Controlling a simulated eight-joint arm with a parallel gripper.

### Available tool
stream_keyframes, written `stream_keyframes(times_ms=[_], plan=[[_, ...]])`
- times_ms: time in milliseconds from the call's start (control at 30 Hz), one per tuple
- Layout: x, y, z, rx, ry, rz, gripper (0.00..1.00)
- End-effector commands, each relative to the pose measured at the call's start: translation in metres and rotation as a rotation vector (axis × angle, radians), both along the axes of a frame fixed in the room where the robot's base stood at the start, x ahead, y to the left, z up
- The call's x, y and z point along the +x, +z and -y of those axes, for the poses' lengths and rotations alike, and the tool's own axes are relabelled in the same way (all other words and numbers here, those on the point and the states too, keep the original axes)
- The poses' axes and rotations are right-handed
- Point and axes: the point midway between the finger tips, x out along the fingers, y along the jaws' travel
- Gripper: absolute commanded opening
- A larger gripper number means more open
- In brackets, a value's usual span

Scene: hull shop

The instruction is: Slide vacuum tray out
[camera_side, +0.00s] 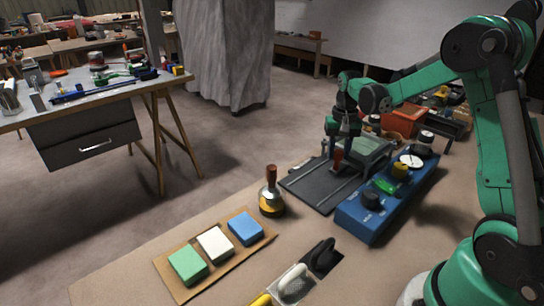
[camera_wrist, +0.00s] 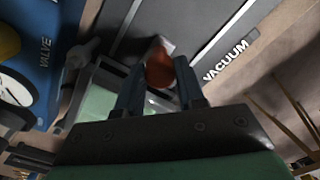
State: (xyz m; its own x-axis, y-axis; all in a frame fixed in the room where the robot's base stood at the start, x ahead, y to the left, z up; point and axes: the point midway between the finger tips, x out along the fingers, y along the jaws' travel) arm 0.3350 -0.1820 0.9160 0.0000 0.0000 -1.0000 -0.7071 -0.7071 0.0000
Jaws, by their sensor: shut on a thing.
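The vacuum tray (camera_side: 374,149) is a grey-framed tray with a pale green surface. It sits on a dark railed base (camera_side: 316,187) and is at the far end of the rails. In the wrist view the tray's frame and green surface (camera_wrist: 98,103) show at left, partly hidden by my gripper. A red-orange knob (camera_side: 338,156) stands at the tray's near edge. My gripper (camera_side: 338,149) points down and is shut on this knob. In the wrist view the knob (camera_wrist: 160,68) lies between the fingertips (camera_wrist: 159,82). White "VACUUM" lettering (camera_wrist: 226,60) runs beside the dark base.
A blue valve box (camera_side: 373,211) with knobs and a gauge stands close along the base's right side. A red-handled tool (camera_side: 271,193) stands off the base's near left corner. Coloured blocks (camera_side: 214,243) lie nearer the front. The near part of the base is clear.

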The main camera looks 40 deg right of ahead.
Motion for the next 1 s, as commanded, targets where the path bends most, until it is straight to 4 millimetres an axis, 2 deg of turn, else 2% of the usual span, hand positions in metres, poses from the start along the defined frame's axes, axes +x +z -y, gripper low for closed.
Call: stream_keyframes(times_ms=[267, 367, 600, 700, 833, 1000], plan=[[0.000, 0.001, -0.006, 0.000, 0.002, -0.001, 0.00], [0.001, 0.001, -0.025, 0.001, 0.007, -0.001, 0.00], [0.001, 0.001, -0.091, 0.001, 0.009, 0.000, 0.00], [0.001, 0.001, -0.111, 0.001, 0.007, 0.001, 0.00], [0.001, 0.001, -0.123, 0.001, 0.003, 0.001, 0.00], [0.000, 0.001, -0.125, 0.001, 0.000, 0.001, 0.00]])
